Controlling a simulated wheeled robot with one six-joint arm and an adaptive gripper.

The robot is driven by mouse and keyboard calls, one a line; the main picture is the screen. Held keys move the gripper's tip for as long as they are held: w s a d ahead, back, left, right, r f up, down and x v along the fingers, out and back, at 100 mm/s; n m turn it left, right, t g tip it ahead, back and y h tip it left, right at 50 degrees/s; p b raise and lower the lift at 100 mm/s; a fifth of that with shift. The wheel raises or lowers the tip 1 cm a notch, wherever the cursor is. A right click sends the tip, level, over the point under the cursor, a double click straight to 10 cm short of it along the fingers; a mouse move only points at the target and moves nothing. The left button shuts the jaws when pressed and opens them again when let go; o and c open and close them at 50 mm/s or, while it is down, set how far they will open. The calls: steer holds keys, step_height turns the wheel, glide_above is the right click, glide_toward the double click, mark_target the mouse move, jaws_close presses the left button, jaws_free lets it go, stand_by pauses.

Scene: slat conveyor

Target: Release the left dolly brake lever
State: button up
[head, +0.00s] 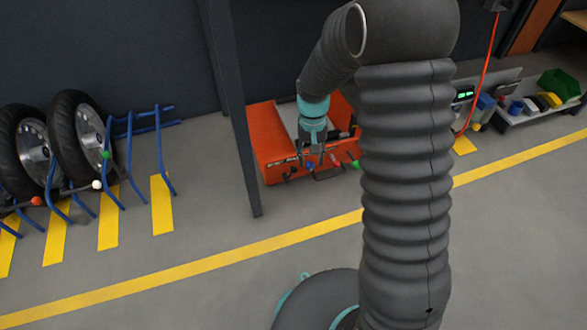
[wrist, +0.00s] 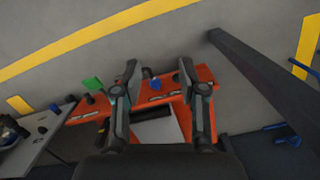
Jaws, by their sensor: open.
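An orange dolly (head: 268,142) stands by the dark wall in the head view, and its orange body (wrist: 165,96) fills the middle of the wrist view. A blue-tipped part (head: 310,166) and a green-tipped part (head: 354,164) sit at its near edge. In the wrist view the blue one (wrist: 155,84) shows between my fingers and the green one (wrist: 92,84) left of them. I cannot tell which is the left brake lever. My gripper (head: 321,158) is open over this edge, its fingers (wrist: 157,72) apart and empty. Contact with the dolly cannot be told.
A dark post (head: 240,140) stands just left of the dolly. Blue wheel racks (head: 160,140) with tyres and coloured balls stand farther left. A low shelf (head: 545,110) with bins and a red cable (head: 488,65) are at right. The floor in front is clear.

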steer(key=w+a+f+m, duration=0.1)
steer(key=w+a+f, duration=0.2)
steer(key=w+f, duration=0.55)
steer(key=m+t, duration=0.2)
glide_above(294, 168)
step_height(294, 168, down, 14)
steer(key=shift+w+r+b, duration=0.15)
steer(key=shift+b, duration=0.6)
steer(key=shift+a, duration=0.1)
jaws_close()
